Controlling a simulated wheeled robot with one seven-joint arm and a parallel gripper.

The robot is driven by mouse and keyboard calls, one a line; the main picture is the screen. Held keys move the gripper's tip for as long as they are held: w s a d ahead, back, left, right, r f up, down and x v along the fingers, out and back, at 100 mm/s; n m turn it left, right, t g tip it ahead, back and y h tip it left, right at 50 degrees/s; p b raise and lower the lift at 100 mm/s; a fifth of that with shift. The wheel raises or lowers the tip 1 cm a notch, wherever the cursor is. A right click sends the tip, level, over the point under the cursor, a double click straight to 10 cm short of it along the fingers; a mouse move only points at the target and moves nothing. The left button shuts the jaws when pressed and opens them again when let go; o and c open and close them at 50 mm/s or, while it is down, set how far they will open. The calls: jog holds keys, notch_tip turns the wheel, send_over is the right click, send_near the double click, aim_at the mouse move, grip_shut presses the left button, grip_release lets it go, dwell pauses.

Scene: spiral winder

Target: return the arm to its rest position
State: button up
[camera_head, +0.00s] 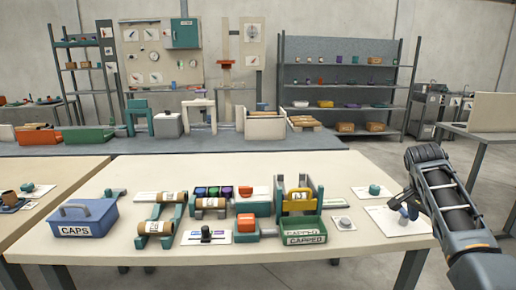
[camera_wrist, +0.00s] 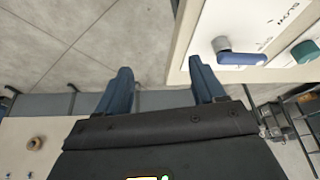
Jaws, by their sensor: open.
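My gripper (camera_wrist: 159,68) shows in the wrist view with its two blue fingers wide apart. Nothing is between them, and bare grey floor shows beyond the tips. The right finger reaches close to the edge of a pale panel or tabletop with a blue lever (camera_wrist: 240,58) and a green knob (camera_wrist: 305,50); I cannot tell whether it touches. In the head view my dark arm (camera_head: 452,205) stands bent at the right, beside the table's right end.
The pale table (camera_head: 340,258) holds a blue CAPS bin (camera_head: 84,218), a winding rig with brown rolls (camera_head: 155,228), a green CAPPED tray (camera_head: 305,238) and a green knob (camera_head: 374,189) on a white plate. Grey shelves (camera_head: 345,75) stand behind. Floor is open at the back right.

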jog(key=s+a+f+n+t, duration=0.2)
jog(key=s+a+f, duration=0.25)
jog(key=f, duration=0.55)
jog(key=s+a+f+n+t, duration=0.15)
jog(key=s+a+f, duration=0.3)
jog(key=f, duration=0.45)
jog(key=s+a+f+n+t+y, duration=0.1)
jog(key=s+a+f+n+t, duration=0.15)
jog(key=s+a, duration=0.4)
jog(key=s+a+f+n+t+y, duration=0.1)
jog(key=s+a+f+n, duration=0.2)
jog(key=s, duration=0.7)
jog(key=s+a+r+n+t+y, duration=0.1)
jog(key=s+a+r+t, duration=0.15)
jog(key=s, duration=0.65)
jog(key=s+a+r+n+t, duration=0.1)
jog(key=s+a+r, duration=0.2)
jog(key=s, duration=0.5)
jog(key=s+r+n+t, duration=0.1)
jog(key=s+r, duration=0.6)
jog(key=r, duration=0.3)
jog(key=s+a+r+n+t+y, duration=0.1)
jog(key=s+r+n+t, duration=0.1)
jog(key=s+r, duration=0.5)
notch_tip(320, 180, up, 3)
jog(key=shift+f+n, duration=0.15)
jog(key=shift+n, duration=0.15)
